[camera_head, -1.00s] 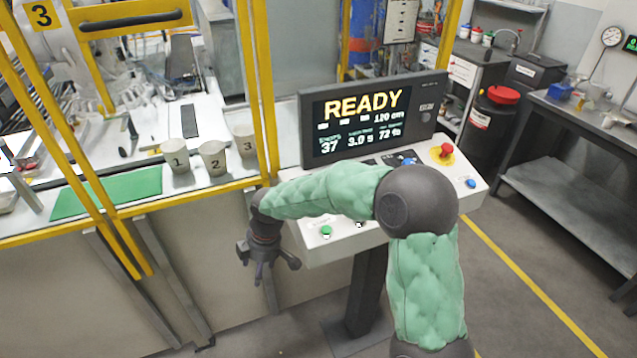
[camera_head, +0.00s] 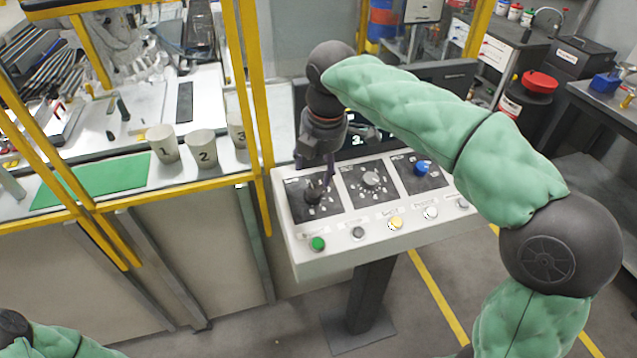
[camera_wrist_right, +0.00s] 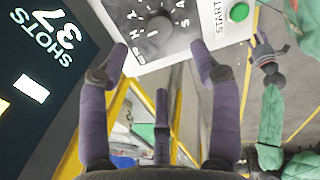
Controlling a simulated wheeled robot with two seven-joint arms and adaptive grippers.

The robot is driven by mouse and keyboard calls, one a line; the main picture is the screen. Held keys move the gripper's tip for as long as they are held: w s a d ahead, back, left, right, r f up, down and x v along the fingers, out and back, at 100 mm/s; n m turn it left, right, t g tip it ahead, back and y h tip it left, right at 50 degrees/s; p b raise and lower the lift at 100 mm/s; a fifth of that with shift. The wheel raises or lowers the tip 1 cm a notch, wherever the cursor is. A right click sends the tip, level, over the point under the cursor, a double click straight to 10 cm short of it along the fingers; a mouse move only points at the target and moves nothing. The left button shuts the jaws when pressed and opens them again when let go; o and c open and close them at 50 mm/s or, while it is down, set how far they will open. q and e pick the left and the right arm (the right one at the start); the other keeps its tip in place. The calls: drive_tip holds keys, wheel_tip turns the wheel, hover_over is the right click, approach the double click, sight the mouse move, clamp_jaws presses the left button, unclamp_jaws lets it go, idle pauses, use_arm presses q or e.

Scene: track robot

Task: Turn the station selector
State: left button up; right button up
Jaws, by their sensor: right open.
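The console (camera_head: 345,245) stands on a dark post, with dials on its sloped top. The left dial's grey knob (camera_head: 314,194) is under my right gripper (camera_head: 316,176), which points down at it. In the right wrist view the same knob (camera_wrist_right: 159,28) lies just beyond the two front fingertips of the open gripper (camera_wrist_right: 158,58), with lettering around it. I see no clear contact. A middle knob (camera_head: 371,178) and a blue knob (camera_head: 421,167) sit to the right. My left gripper (camera_wrist_right: 263,46) shows small at the right of the wrist view; its opening is unclear.
A green START button (camera_head: 318,243) and several other buttons line the console's front edge. The screen (camera_head: 375,130) behind is partly hidden by my arm. Yellow guard posts (camera_head: 258,90) and numbered cups (camera_head: 201,150) stand to the left.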

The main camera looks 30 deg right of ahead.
sight(314, 191)
drive_tip(key=b+x, duration=0.3)
drive_tip(key=x, duration=0.6)
drive_tip(key=shift+f, duration=0.25)
drive_tip(key=c, duration=1.1)
